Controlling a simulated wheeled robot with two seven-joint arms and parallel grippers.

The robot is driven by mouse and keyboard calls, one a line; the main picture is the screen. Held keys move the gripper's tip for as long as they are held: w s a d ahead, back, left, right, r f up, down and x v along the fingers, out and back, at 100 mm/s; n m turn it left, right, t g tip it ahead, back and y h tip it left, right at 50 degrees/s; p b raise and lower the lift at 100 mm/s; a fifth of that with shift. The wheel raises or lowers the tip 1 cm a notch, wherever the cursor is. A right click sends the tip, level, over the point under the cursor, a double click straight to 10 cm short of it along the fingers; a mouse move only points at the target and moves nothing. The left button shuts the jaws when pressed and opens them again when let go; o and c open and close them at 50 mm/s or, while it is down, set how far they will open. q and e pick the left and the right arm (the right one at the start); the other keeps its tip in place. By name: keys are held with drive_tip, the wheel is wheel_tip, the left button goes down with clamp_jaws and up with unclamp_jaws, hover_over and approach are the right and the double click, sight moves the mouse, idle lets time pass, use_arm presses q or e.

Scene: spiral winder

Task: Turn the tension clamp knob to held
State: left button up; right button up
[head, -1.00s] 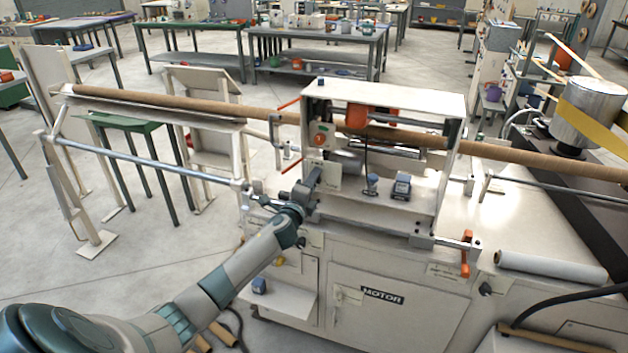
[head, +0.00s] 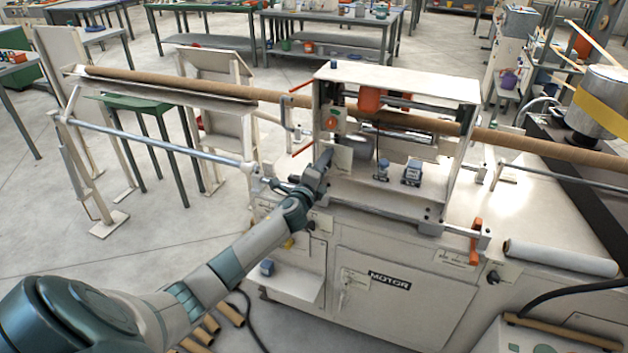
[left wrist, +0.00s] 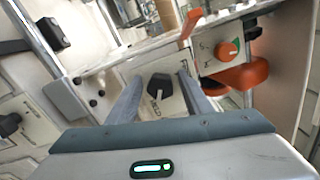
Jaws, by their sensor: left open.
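The black tension clamp knob (left wrist: 160,87) sits on a pale plate (left wrist: 135,70) with printed lettering, which seems to include HELD, in the left wrist view. The exact setting of its pointer is unclear. My left gripper (left wrist: 160,94) is open, with one finger on each side of the knob. A gap shows between the knob and each finger, so it is not gripped. In the head view my left gripper (head: 324,160) is in front of the pale plate (head: 342,157) at the machine's left end, and the knob is hidden. My right gripper is not in view.
An orange knob (left wrist: 228,50) on a white panel and an orange-red part (left wrist: 240,76) lie close to the right finger. A brown tube (head: 180,92) runs across the machine. A steel rail (head: 160,143) extends left. An orange handle (head: 476,240) is at the right front.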

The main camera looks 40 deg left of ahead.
use_arm(q)
drive_tip(key=b+v, duration=0.3)
drive_tip(key=v, duration=1.4)
drive_tip(key=shift+b, duration=0.3)
drive_tip(key=shift+d, duration=0.1)
drive_tip(key=s+d+f+n+g, duration=0.1)
drive_tip(key=s+f+n+g, duration=0.3)
drive_tip(key=f, duration=1.1)
drive_tip(key=s+f+n+g+h, duration=0.15)
drive_tip(key=s+f, duration=0.45)
drive_tip(key=f, duration=0.9)
drive_tip(key=s+d+f+n+g, duration=0.1)
drive_tip(key=s+f+n+g, duration=0.3)
drive_tip(key=f, duration=1.1)
drive_tip(key=s+d+f+n+g, duration=0.2)
drive_tip(key=s+d+f, duration=0.3)
drive_tip(key=s, duration=0.8)
drive_tip(key=s+d+f+n+g+h, duration=0.1)
drive_tip(key=s+d+f+n+g, duration=0.1)
drive_tip(key=s+d+f, duration=0.4)
drive_tip(key=s+d+f+n+g+h, duration=0.1)
drive_tip(key=s+d+f, duration=0.4)
drive_tip(key=s+f, duration=0.7)
drive_tip(key=s+n+g, duration=0.1)
drive_tip(key=s+g, duration=0.1)
drive_tip(key=s, duration=0.7)
drive_tip(key=shift+s+d+f, duration=0.25)
drive_tip(key=shift+s+d, duration=0.1)
drive_tip(key=shift+s, duration=0.05)
